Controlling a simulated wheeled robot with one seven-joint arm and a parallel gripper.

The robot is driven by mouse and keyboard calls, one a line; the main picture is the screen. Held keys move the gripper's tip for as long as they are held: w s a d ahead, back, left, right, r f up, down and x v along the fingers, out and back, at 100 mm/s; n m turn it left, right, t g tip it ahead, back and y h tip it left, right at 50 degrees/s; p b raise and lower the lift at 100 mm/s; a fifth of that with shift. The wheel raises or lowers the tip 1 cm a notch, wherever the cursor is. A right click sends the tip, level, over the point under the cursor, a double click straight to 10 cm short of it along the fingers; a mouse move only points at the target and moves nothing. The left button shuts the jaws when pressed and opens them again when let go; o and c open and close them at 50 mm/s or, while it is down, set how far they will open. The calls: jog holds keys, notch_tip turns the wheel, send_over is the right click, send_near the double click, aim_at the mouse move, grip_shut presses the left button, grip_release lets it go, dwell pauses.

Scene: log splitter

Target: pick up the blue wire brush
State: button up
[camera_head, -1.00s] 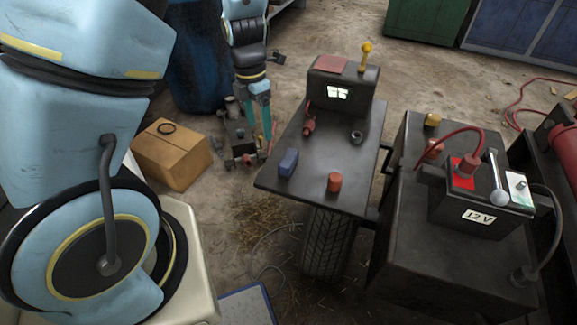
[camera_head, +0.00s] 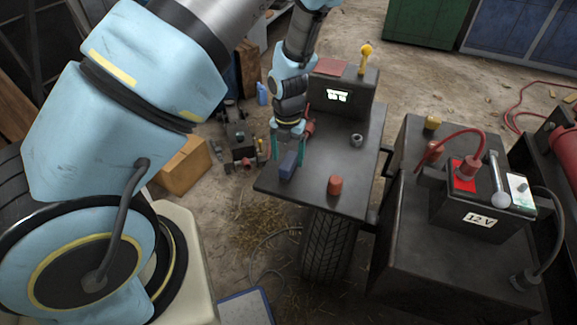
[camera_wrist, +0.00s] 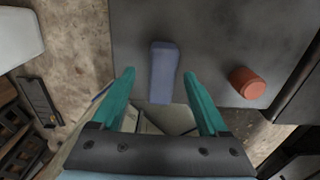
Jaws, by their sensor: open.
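The blue wire brush (camera_head: 288,165) shows as a small blue block near the front left edge of the dark metal table (camera_head: 330,155). My gripper (camera_head: 287,153) is over the brush, pointing down, with its teal fingers apart. In the wrist view the brush (camera_wrist: 163,62) lies lengthwise between the two open fingertips (camera_wrist: 159,75). I cannot tell exactly how far the tips are above the tabletop. The gripper hides part of the brush in the head view.
A red-orange cylinder (camera_head: 335,186) stands right of the brush, also in the wrist view (camera_wrist: 247,82). A metal nut-like piece (camera_head: 357,140) and a control box with a yellow-knobbed lever (camera_head: 366,58) are farther back. A 12 V battery (camera_head: 482,212) sits to the right.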

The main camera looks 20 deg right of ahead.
aim_at(289, 159)
jog(key=shift+s+f, duration=0.2)
jog(key=shift+f, duration=1.7)
grip_shut()
